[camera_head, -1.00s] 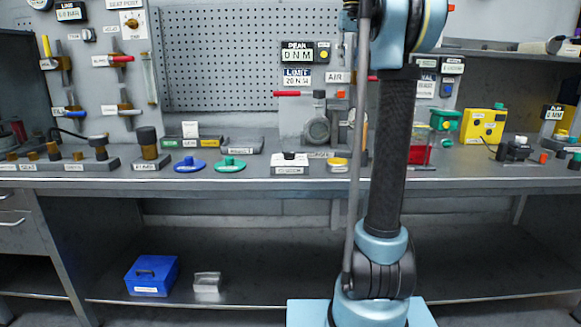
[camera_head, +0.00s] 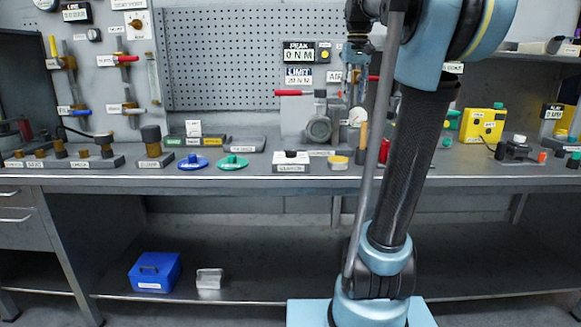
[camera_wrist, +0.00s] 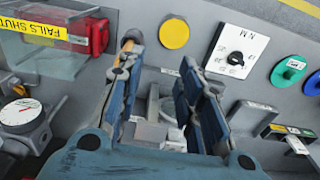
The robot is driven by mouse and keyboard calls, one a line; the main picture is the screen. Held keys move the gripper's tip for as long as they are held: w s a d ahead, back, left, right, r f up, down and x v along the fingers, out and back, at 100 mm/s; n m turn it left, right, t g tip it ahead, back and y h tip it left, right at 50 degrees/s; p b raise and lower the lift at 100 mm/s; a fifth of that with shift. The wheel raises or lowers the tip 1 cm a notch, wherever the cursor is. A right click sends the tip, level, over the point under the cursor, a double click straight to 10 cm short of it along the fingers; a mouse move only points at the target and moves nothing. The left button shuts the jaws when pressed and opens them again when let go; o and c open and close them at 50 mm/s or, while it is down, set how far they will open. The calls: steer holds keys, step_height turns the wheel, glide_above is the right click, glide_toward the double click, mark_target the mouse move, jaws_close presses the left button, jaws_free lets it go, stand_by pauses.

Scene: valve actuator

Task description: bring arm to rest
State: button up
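My gripper (camera_head: 356,58) hangs above the back of the bench, left of my upper arm in the head view. In the wrist view my gripper (camera_wrist: 160,60) has its two blue-padded fingers apart, with no object held between them. A grey metal fixture (camera_wrist: 160,128) shows beyond the gap between the fingers; I cannot tell its exact distance. My arm leans to the right over the bench and hides part of its right side.
The bench (camera_head: 400,183) carries a round grey valve body (camera_head: 319,130), a blue disc (camera_head: 191,163), a green disc (camera_head: 233,161) and a yellow box (camera_head: 482,126). In the wrist view are a red box (camera_wrist: 96,34) and a gauge (camera_wrist: 20,113). A pegboard (camera_head: 225,65) stands behind.

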steer(key=s+f, duration=0.8)
steer(key=f, duration=0.5)
steer(key=s+a+f+t, duration=0.1)
steer(key=s+f, duration=0.7)
steer(key=f, duration=0.4)
steer(key=s+f, duration=0.9)
steer(key=f, duration=0.4)
steer(key=shift+a+f+t, duration=0.2)
steer(key=shift+f+t, duration=0.1)
steer(key=shift+f, duration=0.05)
steer(key=shift+s, duration=0.1)
steer(key=shift+w+f, duration=0.2)
steer(key=shift+w, duration=0.25)
